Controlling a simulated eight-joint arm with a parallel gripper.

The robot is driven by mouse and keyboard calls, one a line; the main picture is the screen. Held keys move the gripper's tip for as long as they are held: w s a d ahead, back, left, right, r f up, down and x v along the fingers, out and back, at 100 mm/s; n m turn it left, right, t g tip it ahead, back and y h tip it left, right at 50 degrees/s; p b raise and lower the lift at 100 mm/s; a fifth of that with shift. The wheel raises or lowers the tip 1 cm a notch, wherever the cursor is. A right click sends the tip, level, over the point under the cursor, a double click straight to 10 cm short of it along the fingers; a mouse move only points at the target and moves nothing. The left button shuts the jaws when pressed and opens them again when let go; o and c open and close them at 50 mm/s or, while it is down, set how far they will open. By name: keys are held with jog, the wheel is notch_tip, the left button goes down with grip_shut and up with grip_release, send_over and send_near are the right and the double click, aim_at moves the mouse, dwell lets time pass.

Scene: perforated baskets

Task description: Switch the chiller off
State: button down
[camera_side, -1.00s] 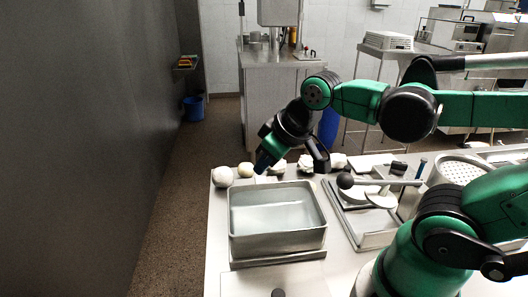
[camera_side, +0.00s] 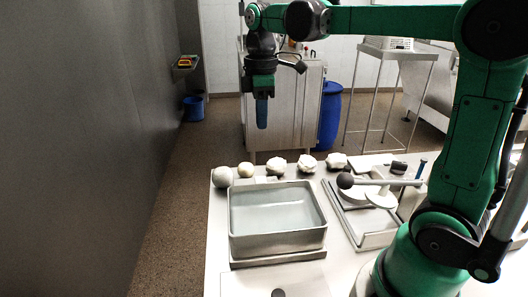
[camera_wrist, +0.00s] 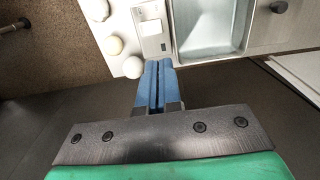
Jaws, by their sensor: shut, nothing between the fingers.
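My gripper (camera_side: 262,124) hangs pointing down, high beyond the far edge of the table, shut and empty. Its blue fingers (camera_wrist: 158,66) are together in the wrist view. A steel basin (camera_side: 277,244) of clear liquid stands on the near table; it also shows in the wrist view (camera_wrist: 212,54). A small white panel (camera_wrist: 152,27) with a grey patch lies beside the basin. A box with a red and yellow switch (camera_side: 184,62) is on the left wall, apart from my gripper. Nothing is labelled as the chiller, and I cannot read the switch's position.
Several pale round lumps (camera_side: 222,177) line the table's far edge. A lever with a dark ball (camera_side: 345,181) stands right of the basin. A steel cabinet (camera_side: 285,110) and blue barrel (camera_side: 329,115) stand behind. A blue bucket (camera_side: 194,108) sits below the wall box. The left floor is clear.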

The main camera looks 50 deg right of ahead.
aim_at(262, 177)
jog(key=shift+f, duration=0.1)
notch_tip(262, 177, down, 14)
jog(key=shift+r, duration=0.1)
dwell(0.5)
jog(key=shift+f, duration=0.2)
dwell(0.4)
jog(key=shift+w+d+r, duration=0.35)
jog(key=shift+w+d, duration=0.1)
jog(key=shift+w, duration=0.05)
jog(key=shift+r, duration=0.15)
